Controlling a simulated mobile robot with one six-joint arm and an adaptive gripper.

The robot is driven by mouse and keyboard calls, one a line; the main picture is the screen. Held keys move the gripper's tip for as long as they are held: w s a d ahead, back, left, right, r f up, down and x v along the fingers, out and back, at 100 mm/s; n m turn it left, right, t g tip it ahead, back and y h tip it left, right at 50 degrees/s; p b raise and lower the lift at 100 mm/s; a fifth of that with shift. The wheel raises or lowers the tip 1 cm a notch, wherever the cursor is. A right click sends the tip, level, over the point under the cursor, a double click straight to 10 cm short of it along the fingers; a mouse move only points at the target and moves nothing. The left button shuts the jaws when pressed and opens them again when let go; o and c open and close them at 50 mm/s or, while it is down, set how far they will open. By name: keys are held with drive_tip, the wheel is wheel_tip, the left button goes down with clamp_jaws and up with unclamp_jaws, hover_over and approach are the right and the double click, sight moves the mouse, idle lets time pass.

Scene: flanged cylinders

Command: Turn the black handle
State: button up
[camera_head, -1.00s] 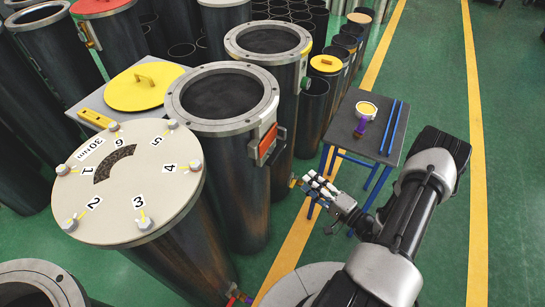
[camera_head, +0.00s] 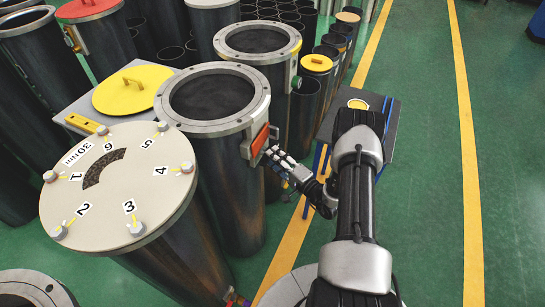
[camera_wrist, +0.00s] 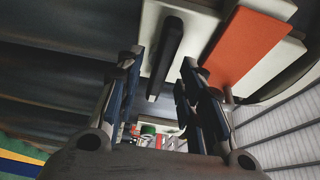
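The black handle (camera_wrist: 168,50) is a dark bar on a pale plate (camera_wrist: 205,32), seen at the top middle of the wrist view. A red-orange panel (camera_wrist: 245,45) lies to its right, and also shows in the head view (camera_head: 260,140) on the side of an open flanged cylinder (camera_head: 211,127). In the head view I cannot make out the handle. My gripper (camera_head: 277,160) is close to the lower right of that panel. In the wrist view its fingers (camera_wrist: 162,60) are apart, with the handle between their tips in the picture. Contact cannot be told.
A lidded cylinder numbered 1 to 6 (camera_head: 100,208) stands at the left front. More cylinders crowd behind. A small dark table (camera_head: 385,110) stands beyond my arm, which partly hides it. Green floor (camera_head: 420,220) is free on the right.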

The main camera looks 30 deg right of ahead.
drive_tip(key=shift+x, duration=0.9)
drive_tip(key=c, duration=0.8)
